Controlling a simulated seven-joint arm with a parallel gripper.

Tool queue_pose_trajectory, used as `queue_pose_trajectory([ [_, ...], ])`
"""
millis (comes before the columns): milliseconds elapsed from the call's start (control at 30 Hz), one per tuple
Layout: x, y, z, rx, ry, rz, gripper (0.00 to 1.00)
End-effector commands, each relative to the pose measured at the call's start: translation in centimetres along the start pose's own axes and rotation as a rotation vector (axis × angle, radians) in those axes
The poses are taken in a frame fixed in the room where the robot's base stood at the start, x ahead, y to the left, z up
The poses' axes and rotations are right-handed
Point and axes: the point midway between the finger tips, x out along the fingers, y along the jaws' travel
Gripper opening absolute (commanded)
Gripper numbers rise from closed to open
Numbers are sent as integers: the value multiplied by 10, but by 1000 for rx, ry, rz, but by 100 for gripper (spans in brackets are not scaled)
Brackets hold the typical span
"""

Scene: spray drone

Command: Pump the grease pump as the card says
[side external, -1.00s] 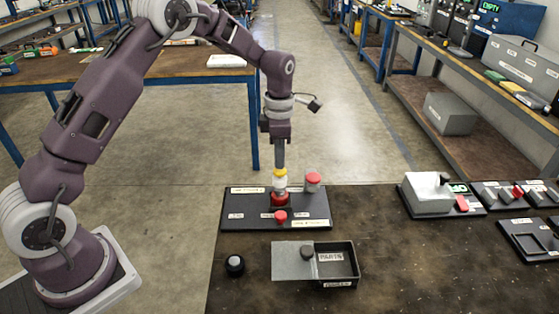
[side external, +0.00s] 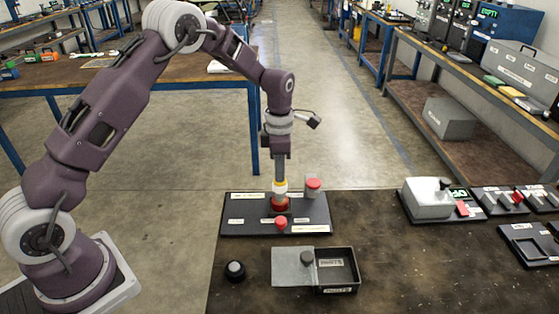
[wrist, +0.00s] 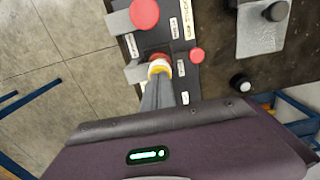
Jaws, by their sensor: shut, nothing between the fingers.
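The grease pump (side external: 280,202) stands on a black board (side external: 250,209) at the table's far left corner. It has a yellow cap over a pale stem and a red base. My gripper (side external: 280,181) points straight down with shut fingers, its tips at the yellow cap. In the wrist view my gripper (wrist: 158,80) covers part of the pump (wrist: 159,65). The board carries a small red knob (side external: 281,222) and a larger red-topped post (side external: 313,187). White labels lie on the board, too small to read; I cannot tell which is the card.
In front stand a box (side external: 338,279) with a grey lid (side external: 290,271) and a round black knob (side external: 235,270). A grey device (side external: 426,197) with a green display is to the right. A workbench (side external: 440,95) stands behind right.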

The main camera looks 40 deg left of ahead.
Motion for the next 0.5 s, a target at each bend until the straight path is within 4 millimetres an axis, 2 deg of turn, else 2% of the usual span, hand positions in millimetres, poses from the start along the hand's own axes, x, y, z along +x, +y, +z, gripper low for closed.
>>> queue_pose_trajectory([
  [67, -5, 0, 0, 1, 2, 0, 0],
  [167, -26, 0, 0, 2, -1, 2, 0],
  [500, -109, 0, 1, 1, -3, 5, 0],
])
